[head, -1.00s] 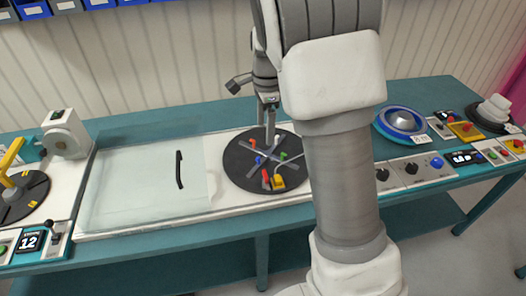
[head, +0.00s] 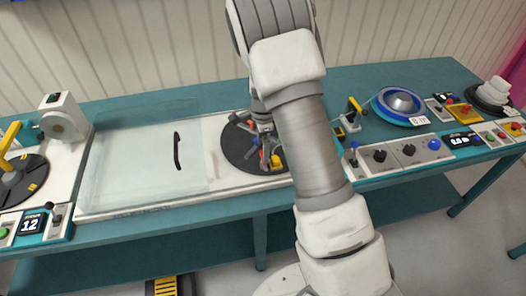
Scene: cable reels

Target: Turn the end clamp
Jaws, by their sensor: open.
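A round dark plate (head: 240,152) lies on the white bench panel, with metal cross arms and small coloured parts on it. A yellow block (head: 275,162) and a red lever (head: 262,159) stand near its front right edge. I cannot tell for sure which part is the end clamp. My gripper (head: 266,137) is open and points down over the plate, close to the coloured parts. My gripper and arm hide the plate's right side and some of the parts. Whether a finger touches anything cannot be seen.
A clear sliding cover (head: 130,165) with a black handle (head: 177,151) lies left of the plate. Right of my arm are a yellow-and-black lever (head: 353,108), a knob panel (head: 395,155) and a blue reel (head: 400,104). Another dark disc (head: 25,180) is at far left.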

